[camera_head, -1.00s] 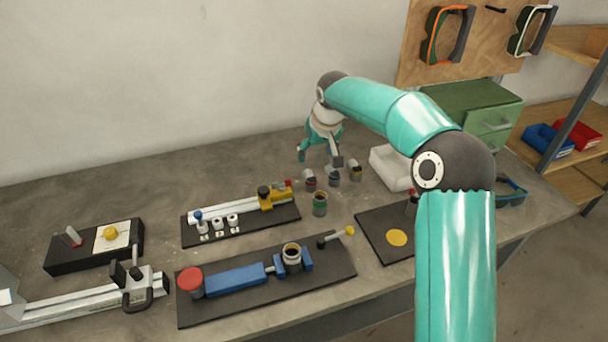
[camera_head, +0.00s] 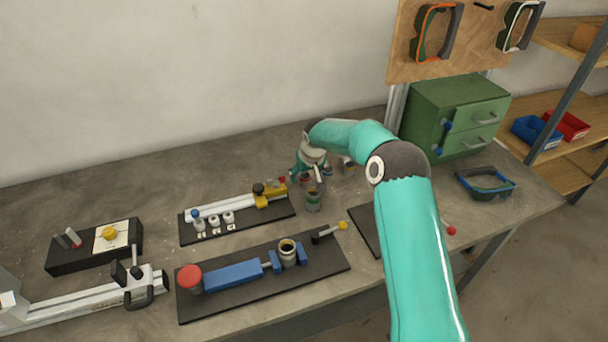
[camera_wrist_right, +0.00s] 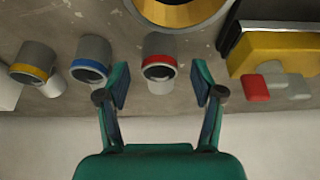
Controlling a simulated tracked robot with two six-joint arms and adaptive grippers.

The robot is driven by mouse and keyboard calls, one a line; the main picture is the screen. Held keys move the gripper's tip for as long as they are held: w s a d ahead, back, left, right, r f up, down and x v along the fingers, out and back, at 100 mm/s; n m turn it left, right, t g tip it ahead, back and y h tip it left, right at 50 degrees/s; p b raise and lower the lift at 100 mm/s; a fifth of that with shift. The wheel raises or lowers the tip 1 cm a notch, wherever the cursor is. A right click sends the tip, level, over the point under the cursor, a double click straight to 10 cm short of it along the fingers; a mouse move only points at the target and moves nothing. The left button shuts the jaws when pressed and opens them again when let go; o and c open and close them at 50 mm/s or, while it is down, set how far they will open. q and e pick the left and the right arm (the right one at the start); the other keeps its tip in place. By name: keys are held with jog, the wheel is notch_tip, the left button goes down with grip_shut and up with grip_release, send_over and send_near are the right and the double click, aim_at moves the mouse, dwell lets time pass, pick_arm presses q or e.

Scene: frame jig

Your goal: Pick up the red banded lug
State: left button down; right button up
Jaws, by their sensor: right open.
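The red banded lug (camera_wrist_right: 159,58) is a small grey hollow cylinder with a red band near its end. In the right wrist view it lies between the two open fingers of my right gripper (camera_wrist_right: 160,84), with a gap on each side. In the head view my right gripper (camera_head: 308,173) is low over the table behind the larger cup, and it partly covers the lugs. A blue banded lug (camera_wrist_right: 91,58) and a yellow banded lug (camera_wrist_right: 33,62) stand to the left in the wrist view. My left gripper is out of view.
A larger cup (camera_head: 314,201) stands close in front of the gripper. A yellow clamp block (camera_wrist_right: 275,55) with a red tip is just right of the fingers in the wrist view. A blue fixture (camera_head: 232,276) lies nearer the front edge. A green drawer cabinet (camera_head: 455,115) stands at the right.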

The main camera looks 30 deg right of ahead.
jog(key=shift+x, duration=1.2)
jog(key=c, duration=1.3)
jog(key=shift+o, duration=0.2)
jog(key=shift+r, duration=0.15)
